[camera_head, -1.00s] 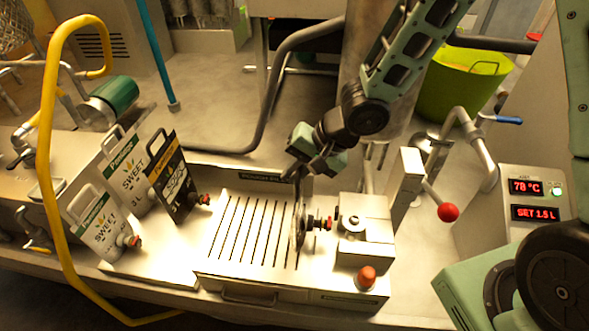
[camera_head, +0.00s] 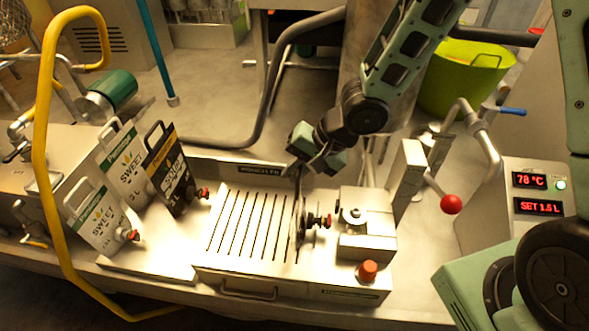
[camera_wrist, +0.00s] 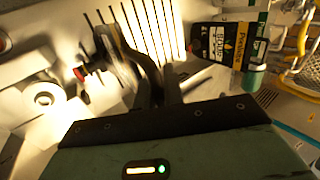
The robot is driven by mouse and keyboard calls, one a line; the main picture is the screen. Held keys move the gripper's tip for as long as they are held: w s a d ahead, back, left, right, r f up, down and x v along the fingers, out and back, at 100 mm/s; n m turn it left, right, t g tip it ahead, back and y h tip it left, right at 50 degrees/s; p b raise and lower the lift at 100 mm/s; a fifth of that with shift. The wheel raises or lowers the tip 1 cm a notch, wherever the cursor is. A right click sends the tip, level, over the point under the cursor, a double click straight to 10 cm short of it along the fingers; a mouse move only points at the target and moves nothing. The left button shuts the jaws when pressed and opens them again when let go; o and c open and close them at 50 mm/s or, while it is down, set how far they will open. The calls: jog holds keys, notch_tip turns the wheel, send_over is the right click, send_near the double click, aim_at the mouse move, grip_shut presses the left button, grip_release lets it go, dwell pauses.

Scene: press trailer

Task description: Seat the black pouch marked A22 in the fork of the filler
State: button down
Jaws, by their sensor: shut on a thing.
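My gripper (camera_head: 299,174) is shut on a pouch (camera_head: 297,225) that hangs upright below it over the slotted tray. I see this pouch almost edge-on, so its colour and any A22 mark cannot be read. Its spout with a red cap (camera_head: 328,221) points right, toward the filler block (camera_head: 365,225). The cap is at or very near the block's left side; I cannot tell whether the spout is in the fork. In the wrist view the held pouch (camera_wrist: 118,65) is a blurred thin shape beside the dark fingers, with the red cap (camera_wrist: 79,73) to its left.
A black pouch (camera_head: 172,175) labelled SOUR and white SWEET pouches (camera_head: 95,215) stand in a rack at left. The slotted tray (camera_head: 240,228) is bare left of the held pouch. A red-knobbed lever (camera_head: 451,204) and a red button (camera_head: 367,271) stand at right. A yellow rail (camera_head: 45,150) rises at left.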

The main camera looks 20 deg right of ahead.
jog(key=shift+f+b, duration=0.3)
jog(key=shift+f, duration=0.25)
jog(key=c, duration=1.4)
grip_release()
jog(key=shift+c, duration=0.2)
jog(key=shift+r, duration=0.1)
